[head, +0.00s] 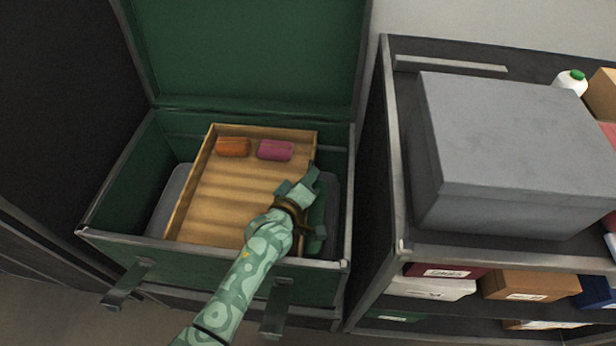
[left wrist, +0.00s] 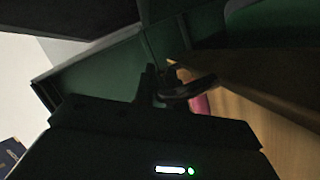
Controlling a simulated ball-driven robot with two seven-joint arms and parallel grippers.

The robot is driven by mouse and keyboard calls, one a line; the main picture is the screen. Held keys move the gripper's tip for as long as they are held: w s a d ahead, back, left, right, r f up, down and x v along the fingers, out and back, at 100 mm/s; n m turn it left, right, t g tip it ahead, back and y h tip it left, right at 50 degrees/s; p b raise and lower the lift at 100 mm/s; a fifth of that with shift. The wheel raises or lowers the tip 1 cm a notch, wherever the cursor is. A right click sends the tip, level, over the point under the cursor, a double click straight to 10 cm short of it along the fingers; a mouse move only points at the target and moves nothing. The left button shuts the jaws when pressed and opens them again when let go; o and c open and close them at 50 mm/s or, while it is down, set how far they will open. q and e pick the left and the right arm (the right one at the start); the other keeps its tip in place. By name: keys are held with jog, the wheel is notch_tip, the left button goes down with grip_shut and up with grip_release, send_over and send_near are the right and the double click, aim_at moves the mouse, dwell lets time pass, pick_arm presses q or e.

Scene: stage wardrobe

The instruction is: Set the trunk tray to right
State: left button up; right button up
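The green trunk (head: 215,262) stands with its lid up. The wooden trunk tray (head: 232,205) sits inside it, with trunk space showing at its left and right. An orange bundle (head: 233,147) and a pink bundle (head: 276,150) lie at the tray's far end. My left gripper (head: 318,208) is at the tray's right side; the arm hides the near right corner. In the dark left wrist view, the fingers (left wrist: 172,90) are close together near the tray wall (left wrist: 250,85); whether they grip it is unclear. My right gripper does not show.
Grey surfaces (head: 170,200) show in the trunk beside the tray. The upright lid (head: 250,55) closes off the back. At right, a shelf unit (head: 392,150) holds a large grey box (head: 510,150) and several smaller boxes. A dark panel (head: 60,90) stands at left.

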pick_arm(q)
jog(key=o, duration=0.3)
